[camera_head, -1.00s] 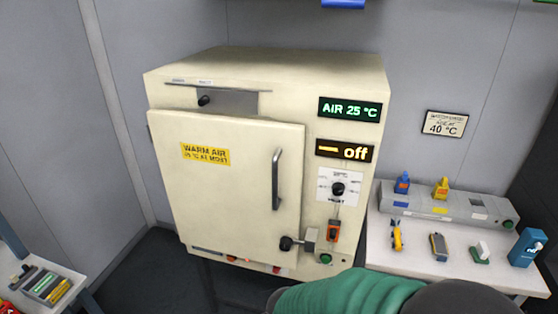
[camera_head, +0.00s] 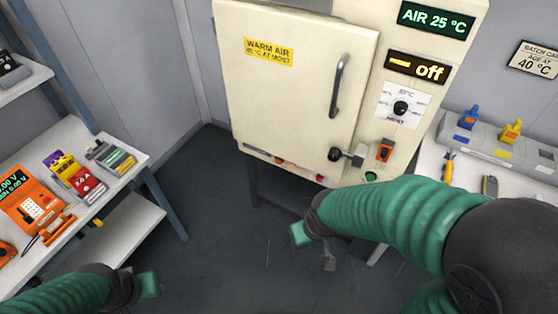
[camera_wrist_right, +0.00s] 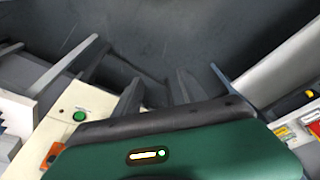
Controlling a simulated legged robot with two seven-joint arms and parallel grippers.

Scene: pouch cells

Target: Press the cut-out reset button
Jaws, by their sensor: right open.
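The cream warm-air cabinet (camera_head: 300,80) stands in the head view with its door shut. A green round button (camera_head: 370,176) sits at its lower right; it also shows in the right wrist view (camera_wrist_right: 79,116), with a small label beside it. Small red-orange parts (camera_head: 293,164) line the edge under the door. Which of these is the cut-out reset is not readable. My right gripper (camera_head: 314,243) is open and empty, below the cabinet front and apart from the button. My left gripper (camera_head: 149,285) is low at left, its jaws unclear.
An orange rocker switch (camera_head: 385,151), a black dial (camera_head: 401,108) and a black door knob (camera_head: 335,154) surround the button area. A bench (camera_head: 130,165) with instruments stands at left, another bench (camera_head: 430,160) at right. The floor between is clear.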

